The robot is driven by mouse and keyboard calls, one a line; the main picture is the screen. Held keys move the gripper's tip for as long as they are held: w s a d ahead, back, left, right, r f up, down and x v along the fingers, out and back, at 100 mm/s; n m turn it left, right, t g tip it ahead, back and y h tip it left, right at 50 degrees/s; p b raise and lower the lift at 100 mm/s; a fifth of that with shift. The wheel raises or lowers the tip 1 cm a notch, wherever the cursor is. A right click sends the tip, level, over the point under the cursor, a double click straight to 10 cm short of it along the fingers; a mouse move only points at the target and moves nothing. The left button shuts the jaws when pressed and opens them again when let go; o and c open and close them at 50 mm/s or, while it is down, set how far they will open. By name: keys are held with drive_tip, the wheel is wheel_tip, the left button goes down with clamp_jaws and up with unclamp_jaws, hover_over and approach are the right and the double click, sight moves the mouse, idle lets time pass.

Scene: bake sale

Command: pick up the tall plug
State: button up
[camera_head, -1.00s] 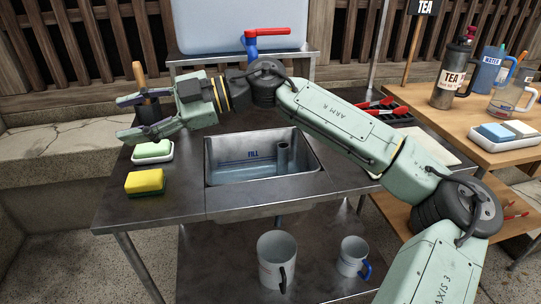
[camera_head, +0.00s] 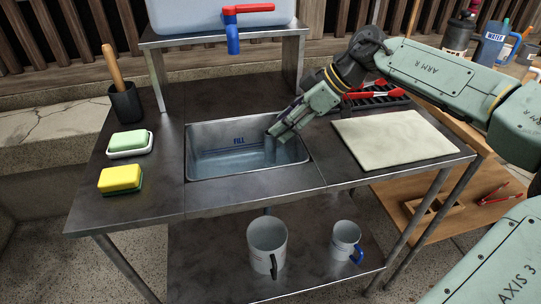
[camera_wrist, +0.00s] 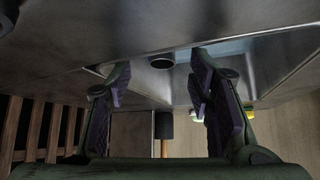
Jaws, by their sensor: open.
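The tall plug, a grey upright tube, stands in the sink (camera_head: 215,165). In the head view, only a sliver of the tube (camera_head: 269,149) shows beside my fingers, which hide most of it. In the wrist view, its round, dark-mouthed top (camera_wrist: 161,62) appears between the two fingertips, somewhat beyond them. My gripper (camera_head: 279,131) is open and empty, tilted down over the right part of the sink. I cannot tell whether either finger touches the plug.
A red-handled tap (camera_head: 232,30) on a blue-white tank is above the sink. Soap (camera_head: 130,140), a yellow sponge (camera_head: 120,178) and a dark pot (camera_head: 125,104) with a wooden handle stand left. A pale board (camera_head: 397,138) lies right. Two mugs are below.

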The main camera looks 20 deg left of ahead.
sight(270, 142)
drive_tip(key=x, duration=0.5)
drive_tip(key=shift+s+a+p, duration=0.1)
drive_tip(key=shift+s+p, duration=0.05)
drive_tip(key=shift+p, duration=0.25)
drive_tip(key=shift+c, duration=0.3)
clamp_jaws()
